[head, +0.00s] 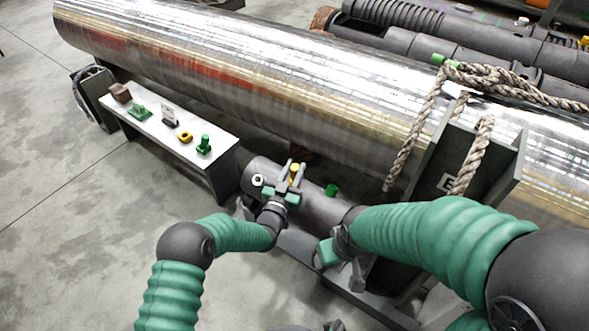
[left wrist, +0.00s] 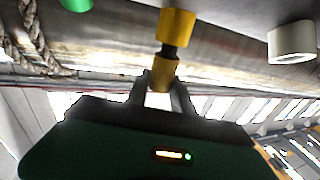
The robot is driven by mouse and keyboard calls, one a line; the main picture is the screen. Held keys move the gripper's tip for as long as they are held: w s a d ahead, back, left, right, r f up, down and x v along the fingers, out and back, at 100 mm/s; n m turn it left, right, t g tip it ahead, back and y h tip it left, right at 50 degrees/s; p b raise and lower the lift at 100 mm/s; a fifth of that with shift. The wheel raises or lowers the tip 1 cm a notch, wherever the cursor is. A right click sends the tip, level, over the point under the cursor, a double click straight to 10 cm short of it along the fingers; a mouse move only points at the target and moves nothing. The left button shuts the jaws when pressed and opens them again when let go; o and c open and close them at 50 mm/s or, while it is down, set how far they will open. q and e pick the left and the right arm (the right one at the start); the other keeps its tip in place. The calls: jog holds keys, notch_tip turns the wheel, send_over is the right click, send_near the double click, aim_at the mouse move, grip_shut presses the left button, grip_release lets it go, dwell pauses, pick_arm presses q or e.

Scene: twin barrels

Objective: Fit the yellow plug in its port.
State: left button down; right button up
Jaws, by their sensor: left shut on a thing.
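My left gripper (head: 294,176) is over the small dark barrel (head: 318,206) in front of the big metal cylinder. It is shut on the yellow plug (left wrist: 163,72), whose yellow end sits between the fingertips in the left wrist view. A dark neck runs from the plug to a second yellow cylinder (left wrist: 176,24) at the barrel, apparently the port. The two look in line, but I cannot tell how deep the neck sits. In the head view the fingers partly hide the yellow part (head: 295,168). My right gripper (head: 342,250) is low beside the barrel, its jaws unclear.
A white collar (left wrist: 292,42) and a green fitting (head: 332,190) flank the yellow parts on the barrel. A white-topped bench (head: 160,132) at left holds a green plug (head: 204,145), a yellow ring (head: 185,137) and other small parts. Ropes (head: 427,120) hang over the big cylinder (head: 250,75).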

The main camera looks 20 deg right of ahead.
pick_arm(q)
jog(key=shift+f+b, duration=0.6)
jog(key=shift+f, duration=0.2)
jog(key=c, duration=1)
grip_release()
jog(key=shift+c, duration=0.2)
jog(key=p+v, duration=0.8)
jog(key=v, duration=0.9)
jog(key=shift+p, duration=0.3)
jog(key=shift+w+f, duration=0.1)
